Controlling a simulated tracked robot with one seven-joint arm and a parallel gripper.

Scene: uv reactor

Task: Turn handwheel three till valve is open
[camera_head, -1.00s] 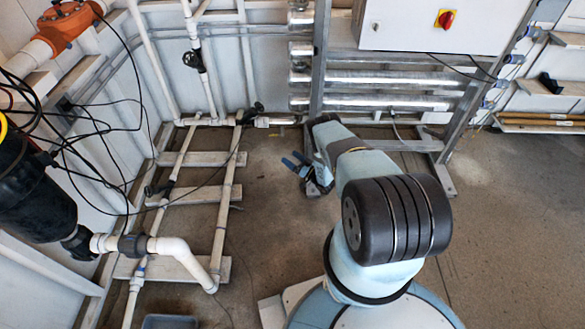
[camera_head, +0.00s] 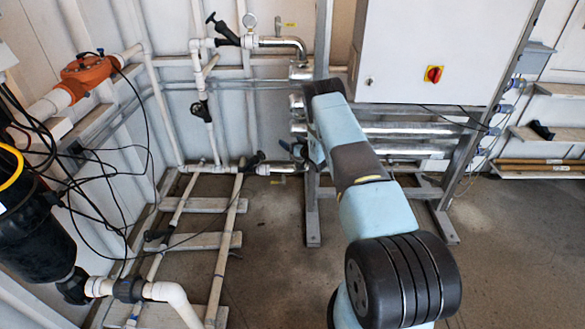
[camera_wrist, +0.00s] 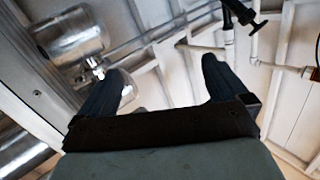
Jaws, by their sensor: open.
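Several black valve handles sit on the white pipework in the head view: an upper one (camera_head: 222,28), one on the vertical pipe (camera_head: 201,110), one low by the back wall (camera_head: 252,161) and one near the floor (camera_head: 157,236). I cannot tell which is handwheel three. My gripper (camera_wrist: 160,82) is open and empty in the wrist view, its two dark fingers spread apart. In the head view my arm mostly hides it. A black handle (camera_wrist: 243,14) shows beyond the fingers, at the top right of the wrist view, apart from them.
Horizontal metal reactor tubes (camera_head: 410,131) run behind my arm, with a white cabinet (camera_head: 435,60) above them. A metal frame post (camera_head: 312,215) stands close to the arm. An orange valve body (camera_head: 85,74) and black cables are at left. Floor at right (camera_head: 510,250) is clear.

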